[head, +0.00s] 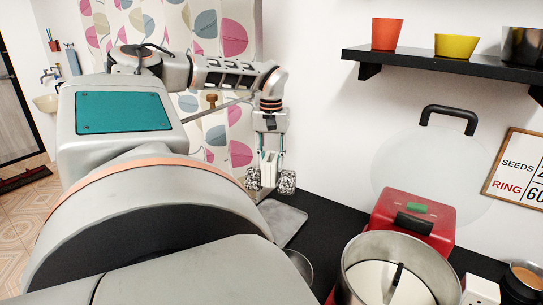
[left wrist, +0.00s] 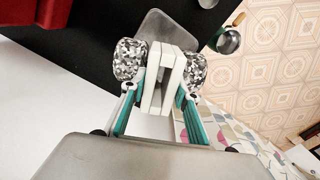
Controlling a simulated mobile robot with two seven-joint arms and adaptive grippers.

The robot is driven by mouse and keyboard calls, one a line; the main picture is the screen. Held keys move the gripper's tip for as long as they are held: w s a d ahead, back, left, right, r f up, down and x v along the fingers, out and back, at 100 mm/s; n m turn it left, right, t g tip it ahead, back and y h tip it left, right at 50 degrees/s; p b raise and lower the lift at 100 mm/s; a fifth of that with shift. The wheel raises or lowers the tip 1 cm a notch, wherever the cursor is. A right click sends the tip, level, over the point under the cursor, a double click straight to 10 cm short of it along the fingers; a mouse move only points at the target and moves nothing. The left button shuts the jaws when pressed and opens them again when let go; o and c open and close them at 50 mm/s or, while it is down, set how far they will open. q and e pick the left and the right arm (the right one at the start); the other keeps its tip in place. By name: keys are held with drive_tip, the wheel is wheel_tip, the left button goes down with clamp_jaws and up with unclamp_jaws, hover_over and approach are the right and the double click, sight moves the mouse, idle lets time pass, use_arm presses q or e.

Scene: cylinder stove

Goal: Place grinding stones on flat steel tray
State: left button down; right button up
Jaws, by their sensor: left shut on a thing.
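The grinding stones are a pair of black-and-white speckled rollers (head: 287,182) on either side of a white holder (head: 268,168). My left gripper (head: 269,158) is shut on the white holder, with the stones at its lower end. In the left wrist view, the speckled stones (left wrist: 130,59) flank the white holder (left wrist: 152,82) between my teal fingers. The flat steel tray (head: 286,224) lies on the black counter below the stones; part of it also shows beyond them in the left wrist view (left wrist: 160,22). I cannot tell whether stones and tray touch. My right gripper is out of view.
A steel bowl (head: 300,263) sits near the tray, partly hidden by my body. A red box (head: 430,232) and a large steel pot (head: 435,270) stand to the right. A black wall shelf (head: 450,61) holds cups. The black counter (head: 335,232) is bare between tray and red box.

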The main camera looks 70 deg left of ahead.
use_arm(q)
wheel_tip(320, 180, down, 16)
drive_tip(key=shift+f, duration=0.25)
idle(0.5)
drive_tip(key=shift+a, duration=0.1)
drive_tip(key=c, duration=1.5)
unclamp_jaws()
drive_tip(key=shift+f, duration=0.1)
wheel_tip(320, 180, up, 12)
drive_tip(key=shift+r, duration=0.1)
